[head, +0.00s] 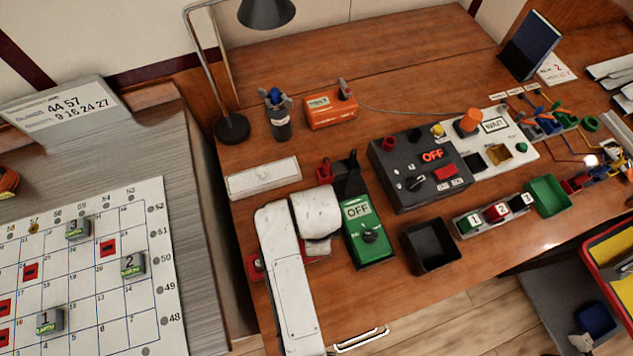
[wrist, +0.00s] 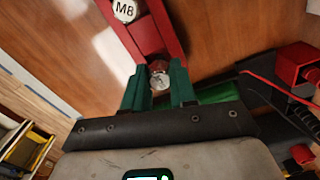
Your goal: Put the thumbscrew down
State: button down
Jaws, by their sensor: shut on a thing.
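In the wrist view, my gripper (wrist: 159,84) has its two green fingers closed around a small round silver thumbscrew (wrist: 160,80). The thumbscrew lies between the fingertips, at the near end of a red holder (wrist: 150,38) marked M8. I cannot tell whether the thumbscrew touches the holder or the desk. In the head view, my white arm covers the gripper and the thumbscrew. Parts of the red holder (head: 254,266) show beside the arm.
A green meter (head: 370,243) reading OFF stands right of my arm, with red and black clips behind it. A black open box (head: 431,246) and a dark control box (head: 420,170) are farther right. A white block (head: 263,178) lies behind. Bare wooden desk shows left of the holder in the wrist view.

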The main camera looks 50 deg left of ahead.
jog(key=shift+f, duration=0.55)
jog(key=shift+f, duration=0.2)
jog(key=c, duration=0.9)
grip_release()
jog(key=shift+r, duration=0.1)
notch_tip(320, 180, up, 12)
jog(key=shift+r, duration=0.15)
